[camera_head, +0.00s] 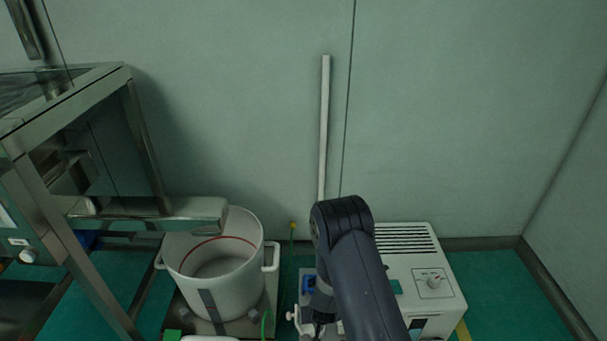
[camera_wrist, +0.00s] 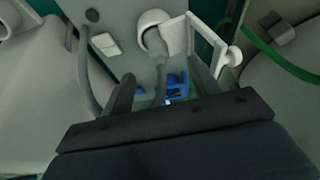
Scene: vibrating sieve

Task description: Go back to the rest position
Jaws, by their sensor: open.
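My dark arm reaches down in the head view, and my gripper (camera_head: 318,322) is low in the picture, between the white pot and the white box. Its tips are partly hidden by the arm and the frame edge. In the wrist view my gripper (camera_wrist: 163,85) has its two dark fingers spread apart. A grey rod-like part and a blue part (camera_wrist: 176,86) show between or beyond the fingers. I cannot tell whether the fingers touch them.
A white two-handled pot (camera_head: 222,270) stands left under the metal spout (camera_head: 160,211) of the framed machine. A white box with a dial (camera_head: 432,281) stands right. A pale upright pole (camera_head: 324,125) is against the wall. Green floor is free at far right.

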